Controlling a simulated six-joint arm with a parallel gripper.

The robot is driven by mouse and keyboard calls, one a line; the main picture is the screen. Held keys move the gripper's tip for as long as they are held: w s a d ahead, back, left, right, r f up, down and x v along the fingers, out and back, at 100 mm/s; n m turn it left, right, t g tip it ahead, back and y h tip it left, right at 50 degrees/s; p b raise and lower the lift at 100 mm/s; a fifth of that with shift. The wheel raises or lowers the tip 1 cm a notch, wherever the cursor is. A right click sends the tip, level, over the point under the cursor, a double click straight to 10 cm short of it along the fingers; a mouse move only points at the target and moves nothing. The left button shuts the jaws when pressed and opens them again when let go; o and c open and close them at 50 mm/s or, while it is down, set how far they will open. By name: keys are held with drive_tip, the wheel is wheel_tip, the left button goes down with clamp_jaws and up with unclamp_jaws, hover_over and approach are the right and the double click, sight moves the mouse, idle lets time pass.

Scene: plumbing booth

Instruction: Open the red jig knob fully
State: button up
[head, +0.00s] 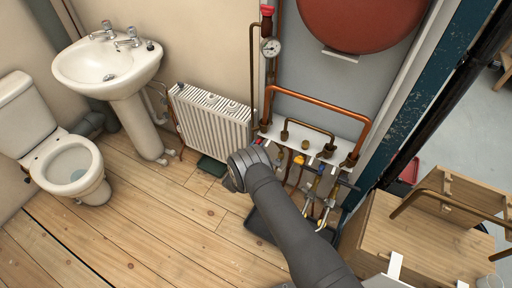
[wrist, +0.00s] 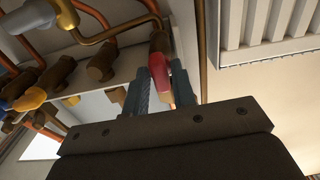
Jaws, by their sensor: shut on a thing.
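The red jig knob (wrist: 160,76) sits at the end of a brass valve body (wrist: 159,42) in the wrist view. My gripper (wrist: 161,80) is shut on the red knob, with one grey finger on each side of it. In the head view a small bit of the red knob (head: 259,141) shows just beyond my wrist, at the left end of the white pipe board (head: 307,139). My wrist and forearm hide most of the knob and the fingers there.
Several brass fittings sit along the board, with a yellow-handled one (head: 299,159) and a blue-handled one (head: 321,170) to the right. A white radiator (head: 212,119) stands close on the left. A copper pipe (head: 320,102) loops above. The wooden floor is open at left.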

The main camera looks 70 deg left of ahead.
drive_tip(key=o, duration=0.8)
drive_tip(key=v, duration=1.7)
drive_tip(key=shift+d, duration=0.2)
drive_tip(key=shift+s, duration=0.15)
drive_tip(key=x, duration=1.7)
drive_tip(key=shift+a, duration=0.2)
